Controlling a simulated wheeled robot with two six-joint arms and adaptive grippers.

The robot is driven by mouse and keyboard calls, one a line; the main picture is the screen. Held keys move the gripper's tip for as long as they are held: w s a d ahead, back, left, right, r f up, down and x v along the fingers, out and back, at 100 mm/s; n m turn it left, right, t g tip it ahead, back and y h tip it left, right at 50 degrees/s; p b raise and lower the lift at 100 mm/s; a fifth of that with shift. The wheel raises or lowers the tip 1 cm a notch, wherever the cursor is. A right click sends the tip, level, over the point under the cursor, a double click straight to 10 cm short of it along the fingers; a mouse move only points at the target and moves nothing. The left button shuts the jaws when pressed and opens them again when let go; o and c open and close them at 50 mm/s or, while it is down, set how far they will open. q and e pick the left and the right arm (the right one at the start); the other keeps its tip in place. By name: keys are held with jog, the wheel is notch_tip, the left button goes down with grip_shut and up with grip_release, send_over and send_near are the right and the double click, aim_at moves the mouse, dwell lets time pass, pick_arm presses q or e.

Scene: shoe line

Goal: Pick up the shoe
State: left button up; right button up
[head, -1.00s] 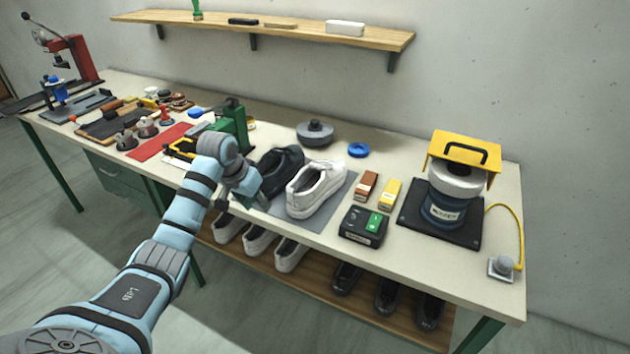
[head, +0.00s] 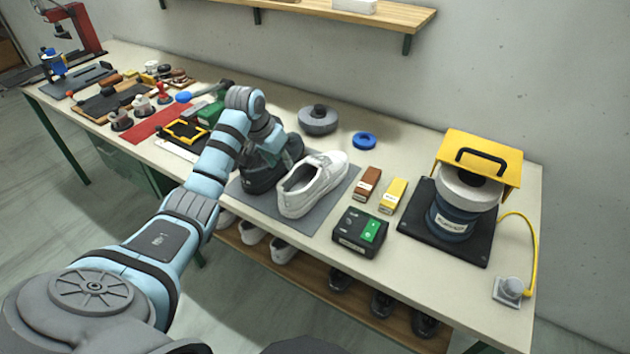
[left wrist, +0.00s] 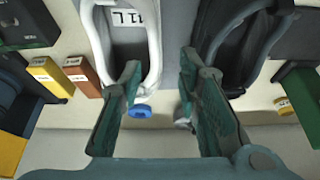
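A white shoe (head: 312,186) sits upright on the grey mat (head: 333,205) at the table's front; it also shows in the left wrist view (left wrist: 152,60). A black shoe (head: 260,180) stands beside it on the left, partly covered by my left gripper (head: 268,152). The black shoe is at the upper right of the left wrist view (left wrist: 232,45). In that view my left gripper (left wrist: 160,72) is open and empty, its fingertips over the inner edges of the two shoes. I cannot tell whether they touch. My right gripper is not in view.
A black box with a green switch (head: 361,232), a brown block (head: 368,182) and a yellow block (head: 392,195) lie right of the mat. A yellow-topped machine (head: 463,200) stands at right.

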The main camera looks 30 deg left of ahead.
pick_arm(q)
jog(key=x, duration=0.5)
jog(key=b+x, duration=0.1)
jog(key=x, duration=0.1)
jog(key=shift+w+d+f, duration=0.2)
jog(key=shift+w+d, duration=0.05)
jog(key=shift+w, duration=0.2)
jog(key=shift+s+r, duration=0.1)
jog(key=shift+s, duration=0.05)
jog(key=shift+c, duration=0.8)
grip_shut()
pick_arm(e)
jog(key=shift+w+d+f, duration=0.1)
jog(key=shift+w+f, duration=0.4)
